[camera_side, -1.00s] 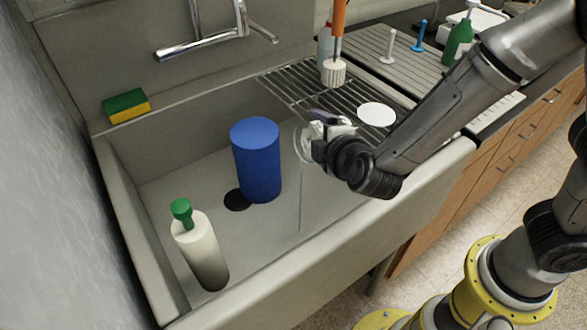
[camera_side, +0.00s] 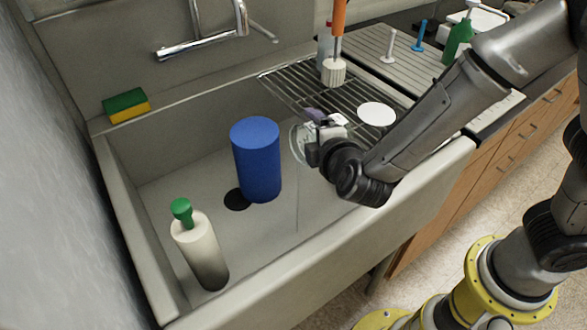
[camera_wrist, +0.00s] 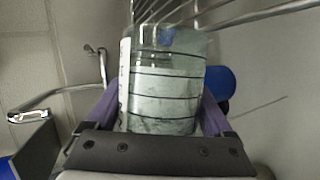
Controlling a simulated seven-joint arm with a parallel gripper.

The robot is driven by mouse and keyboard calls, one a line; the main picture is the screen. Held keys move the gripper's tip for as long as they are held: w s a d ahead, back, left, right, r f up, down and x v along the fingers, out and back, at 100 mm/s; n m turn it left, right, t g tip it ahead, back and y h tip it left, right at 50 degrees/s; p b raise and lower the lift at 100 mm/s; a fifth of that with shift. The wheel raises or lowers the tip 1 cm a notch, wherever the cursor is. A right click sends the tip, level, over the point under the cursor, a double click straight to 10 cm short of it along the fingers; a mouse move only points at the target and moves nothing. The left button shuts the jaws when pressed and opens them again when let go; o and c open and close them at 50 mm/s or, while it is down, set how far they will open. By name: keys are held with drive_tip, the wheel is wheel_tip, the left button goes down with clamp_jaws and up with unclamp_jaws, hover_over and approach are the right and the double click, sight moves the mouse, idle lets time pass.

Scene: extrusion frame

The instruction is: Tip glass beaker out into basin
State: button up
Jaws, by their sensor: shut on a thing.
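My gripper (camera_side: 318,130) is shut on the glass beaker (camera_side: 299,145), out over the right part of the basin (camera_side: 282,218). The beaker is tilted, its round open end facing left in the side view. In the wrist view the clear beaker (camera_wrist: 165,85), with dark graduation lines and a white strip, sits between the purple finger pads of my gripper (camera_wrist: 162,112). A thin line runs from below the beaker down toward the basin floor; it may be a liquid stream. How much the beaker holds is unclear.
A blue cylinder (camera_side: 256,160) stands in the basin just left of the beaker, beside the dark drain (camera_side: 236,200). A white bottle with green cap (camera_side: 199,248) stands front left. A wire rack (camera_side: 290,88) lies behind. The faucet (camera_side: 195,47) reaches over the back.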

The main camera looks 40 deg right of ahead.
drive_tip(key=shift+a+r+n+h, duration=0.2)
drive_tip(key=shift+r+n+h, duration=0.2)
drive_tip(key=shift+n, duration=0.1)
idle(0.4)
drive_tip(key=shift+a+r+n+h, duration=0.1)
drive_tip(key=shift+r+n+h, duration=0.2)
drive_tip(key=shift+n, duration=0.1)
drive_tip(key=d+f+m+y, duration=0.2)
drive_tip(key=shift+f+m+y, duration=0.15)
drive_tip(key=shift+m+y, duration=0.15)
drive_tip(key=shift+m, duration=0.1)
drive_tip(key=shift+d+r+m+y, duration=0.1)
drive_tip(key=shift+r+m+y, duration=0.2)
drive_tip(key=shift+m+y, duration=0.3)
drive_tip(key=shift+f+m+g+y, duration=0.3)
drive_tip(key=shift+f+m+y, duration=0.55)
drive_tip(key=shift+m+y, duration=0.15)
drive_tip(key=shift+w+r+m+y, duration=0.1)
drive_tip(key=shift+r+m+y, duration=0.4)
drive_tip(key=shift+y, duration=0.1)
drive_tip(key=shift+d+r+m+y, duration=0.6)
drive_tip(key=shift+d+m+y, duration=0.2)
drive_tip(key=shift+d+y, duration=0.2)
drive_tip(key=shift+d+f+m+y, duration=0.3)
drive_tip(key=shift+d+m+y, duration=0.15)
drive_tip(key=shift+m+y, duration=0.15)
drive_tip(key=shift+d+r+m+y, duration=0.4)
drive_tip(key=shift+r+m+y, duration=0.1)
drive_tip(key=shift+m, duration=0.1)
